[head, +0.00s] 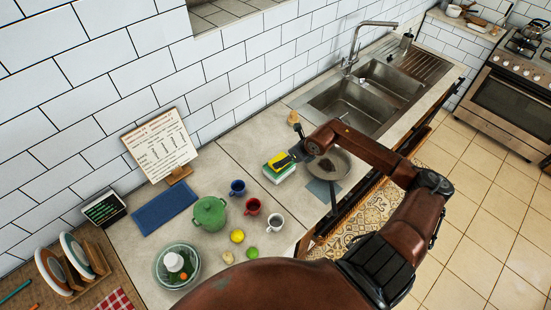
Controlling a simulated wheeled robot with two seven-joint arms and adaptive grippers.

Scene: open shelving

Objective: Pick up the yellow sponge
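The yellow sponge (279,161) lies on top of a small green-and-white stack (279,174) on the counter, left of the sink. My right arm reaches over from the right, and its dark gripper (297,152) is right at the sponge's right side. The gripper is small and dark here, and its fingers partly hide the sponge's right end. I cannot tell whether they touch it or are closed on it. My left gripper is not in view.
A pan (340,166) stands right of the stack, partly behind my arm. The sink (347,103) lies beyond.

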